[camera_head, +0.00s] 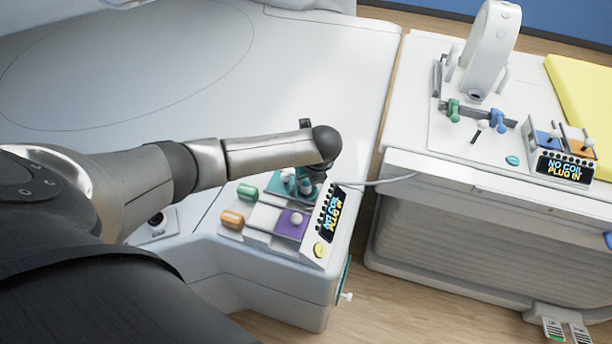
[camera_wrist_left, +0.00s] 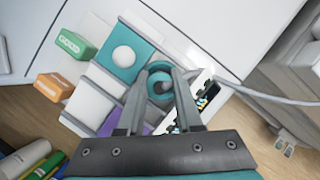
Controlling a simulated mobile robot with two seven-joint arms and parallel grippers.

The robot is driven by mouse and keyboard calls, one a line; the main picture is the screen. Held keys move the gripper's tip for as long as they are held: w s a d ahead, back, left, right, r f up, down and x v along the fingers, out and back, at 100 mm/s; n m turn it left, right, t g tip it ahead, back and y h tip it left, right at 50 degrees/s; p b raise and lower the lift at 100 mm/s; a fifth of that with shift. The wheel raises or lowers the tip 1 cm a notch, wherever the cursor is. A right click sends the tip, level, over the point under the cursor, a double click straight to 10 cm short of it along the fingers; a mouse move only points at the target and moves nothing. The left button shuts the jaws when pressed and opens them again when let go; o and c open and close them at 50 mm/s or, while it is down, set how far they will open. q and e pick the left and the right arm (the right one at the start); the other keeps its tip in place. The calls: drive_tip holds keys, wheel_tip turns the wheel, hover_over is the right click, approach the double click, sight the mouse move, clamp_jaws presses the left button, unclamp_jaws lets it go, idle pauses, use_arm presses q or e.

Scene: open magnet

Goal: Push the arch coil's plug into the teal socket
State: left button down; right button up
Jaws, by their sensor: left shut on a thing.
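My left gripper (camera_head: 312,180) is over the front console, at its teal section (camera_head: 282,182). In the left wrist view its fingers (camera_wrist_left: 161,72) are closed around a teal, round plug-like piece (camera_wrist_left: 160,88) with a dark centre. A teal tile with a white ball (camera_wrist_left: 122,58) lies just beside the fingers. A grey cable (camera_head: 390,181) runs from near the gripper toward the right-hand bench. I cannot tell whether the held piece is seated in the socket or above it. A white arch-shaped coil (camera_head: 491,45) stands on that bench. My right gripper is not in view.
The console also has a purple tile (camera_head: 292,223), a green block (camera_head: 247,191), an orange block (camera_head: 232,218) and a display (camera_head: 331,212) reading "NO COIL PLUG IN". Another display (camera_head: 565,168) on the bench reads the same. A floor gap separates console and bench.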

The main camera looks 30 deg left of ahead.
use_arm(q)
drive_tip(key=shift+f, duration=0.15)
drive_tip(key=c, duration=0.5)
unclamp_jaws()
drive_tip(key=p+v, duration=0.2)
drive_tip(key=v, duration=1.3)
drive_tip(key=shift+p, duration=0.4)
